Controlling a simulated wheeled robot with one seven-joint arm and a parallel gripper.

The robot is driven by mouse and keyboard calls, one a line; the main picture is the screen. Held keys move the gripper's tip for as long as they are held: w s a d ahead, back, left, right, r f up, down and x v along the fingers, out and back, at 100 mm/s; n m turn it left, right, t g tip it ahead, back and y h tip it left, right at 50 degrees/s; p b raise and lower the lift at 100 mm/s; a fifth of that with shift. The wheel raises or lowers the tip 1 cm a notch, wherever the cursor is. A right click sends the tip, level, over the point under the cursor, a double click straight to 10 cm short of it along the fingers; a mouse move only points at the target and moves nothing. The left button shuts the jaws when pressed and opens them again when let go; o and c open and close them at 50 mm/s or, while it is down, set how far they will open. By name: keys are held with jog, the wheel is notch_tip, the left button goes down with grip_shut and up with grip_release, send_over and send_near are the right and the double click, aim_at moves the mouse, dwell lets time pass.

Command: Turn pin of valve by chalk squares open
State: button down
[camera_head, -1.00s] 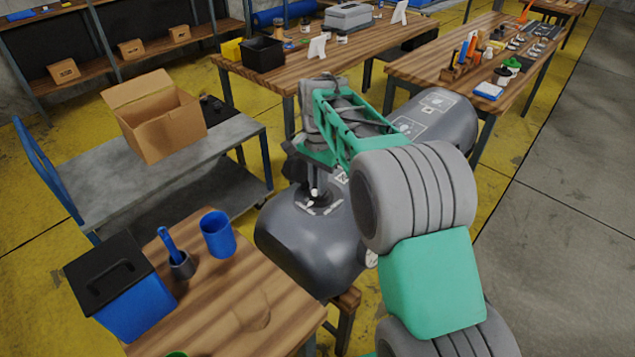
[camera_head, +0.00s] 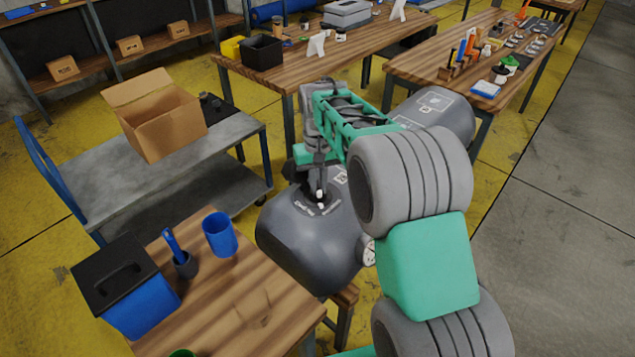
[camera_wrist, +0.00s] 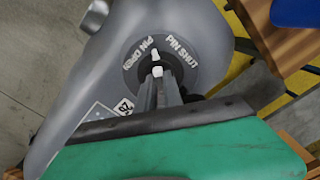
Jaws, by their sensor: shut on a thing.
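The grey inflatable boat (camera_head: 300,245) lies between the tables. On its tube is a round dark valve plate (camera_wrist: 186,62), lettered PIN OPEN on the left and PIN SHUT on the right in the wrist view. My gripper (camera_wrist: 157,70) points down at the plate's middle, its fingers shut on the valve pin, which they mostly hide; pale tips show there. In the head view my gripper (camera_head: 320,195) stands over the same plate. White square outlines (camera_head: 432,103) show on the far tube. A square marked sticker (camera_wrist: 124,106) sits beside the plate.
A wooden table (camera_head: 235,310) with a blue bin (camera_head: 140,305) and blue cup (camera_head: 219,234) stands at front left. A grey cart (camera_head: 100,195) bears an open carton (camera_head: 165,125). Workbenches (camera_head: 285,75) stand behind. Grey floor at right is clear.

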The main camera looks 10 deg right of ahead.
aim_at(319, 188)
jog(key=n+p, duration=0.1)
jog(key=n, duration=0.5)
jog(key=shift+w+n, duration=0.1)
jog(key=shift+n, duration=0.2)
dwell(0.4)
jog(key=c, duration=1.5)
grip_release()
jog(key=shift+r, duration=0.15)
notch_tip(319, 188, up, 8)
jog(key=shift+f, duration=0.25)
